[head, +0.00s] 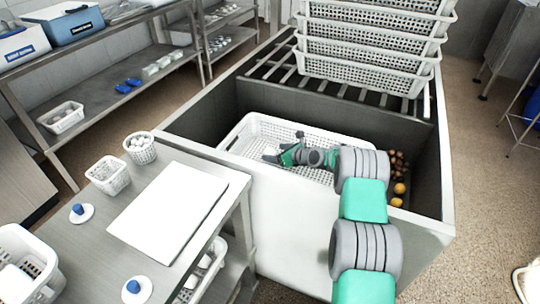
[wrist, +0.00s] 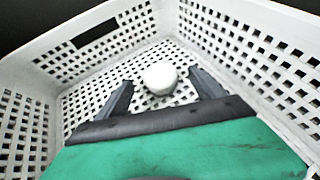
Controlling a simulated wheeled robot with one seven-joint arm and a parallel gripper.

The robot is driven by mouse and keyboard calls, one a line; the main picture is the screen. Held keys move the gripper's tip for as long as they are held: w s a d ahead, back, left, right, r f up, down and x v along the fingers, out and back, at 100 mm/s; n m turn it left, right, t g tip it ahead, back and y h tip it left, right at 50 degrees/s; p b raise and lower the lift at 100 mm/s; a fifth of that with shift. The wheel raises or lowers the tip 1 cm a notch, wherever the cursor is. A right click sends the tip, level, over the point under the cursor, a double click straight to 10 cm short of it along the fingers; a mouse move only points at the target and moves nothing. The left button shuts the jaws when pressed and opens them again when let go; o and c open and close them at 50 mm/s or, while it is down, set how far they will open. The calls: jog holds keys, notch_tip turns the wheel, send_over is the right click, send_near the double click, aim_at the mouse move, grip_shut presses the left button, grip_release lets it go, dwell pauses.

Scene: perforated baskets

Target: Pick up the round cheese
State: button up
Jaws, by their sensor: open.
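The round cheese (wrist: 160,77) is a white, rounded piece on the perforated floor of a white basket (wrist: 240,45) in the wrist view. My gripper (wrist: 164,88) is open, with one dark finger on each side of the cheese and a gap to each. I cannot tell whether the cheese lies fully between the fingertips or slightly beyond them. In the head view, my gripper (head: 271,152) reaches down into the basket (head: 240,130), and a small pale shape beside the fingers is too small to make out.
The basket stands in a deep grey bin (head: 190,118). Brown and orange round items (head: 399,188) lie at the bin's right. Stacked white baskets (head: 370,45) stand on a rack behind. A table with a white board (head: 170,210) and small baskets is at left. Basket walls surround my gripper.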

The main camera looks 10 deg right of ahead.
jog(key=x, duration=0.2)
jog(key=shift+w+a+f, duration=0.15)
jog(key=shift+w+f, duration=0.1)
jog(key=shift+c, duration=0.2)
jog(key=c, duration=1.4)
jog(key=shift+c, duration=0.2)
